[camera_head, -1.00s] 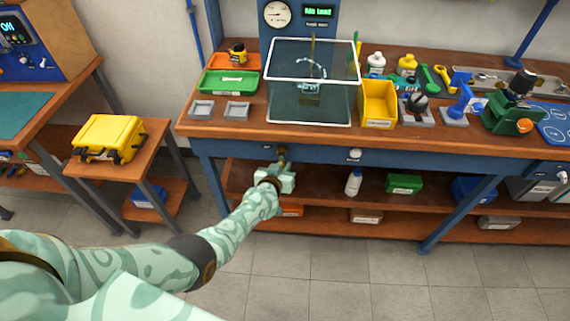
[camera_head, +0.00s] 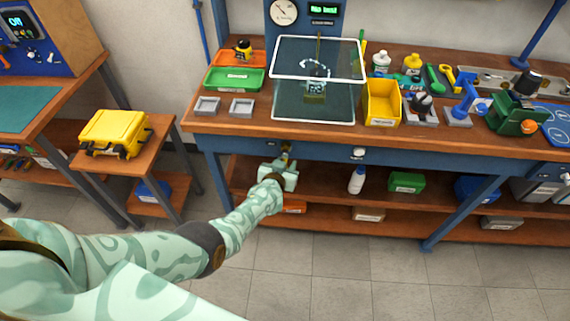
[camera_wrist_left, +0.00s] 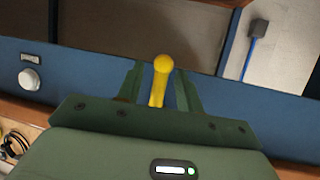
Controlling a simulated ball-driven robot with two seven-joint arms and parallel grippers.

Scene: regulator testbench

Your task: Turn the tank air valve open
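The tank air valve's yellow lever (camera_wrist_left: 160,82) shows in the left wrist view in front of the blue bench apron. It stands between the two dark green fingers of my left gripper (camera_wrist_left: 160,88), with narrow blue gaps on both sides, so the gripper looks open around it. In the head view my left gripper (camera_head: 283,163) is at the bench's front apron, below the clear tank (camera_head: 315,103). There its body and fingers hide most of the valve. My right gripper is not in view.
A white round knob (camera_head: 358,153) sits on the apron to the right. A yellow bin (camera_head: 382,105) and tools crowd the benchtop (camera_head: 262,120). A lower shelf (camera_head: 330,180) holds a white bottle and boxes. A yellow case (camera_head: 115,133) lies on a side table. The floor in front is clear.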

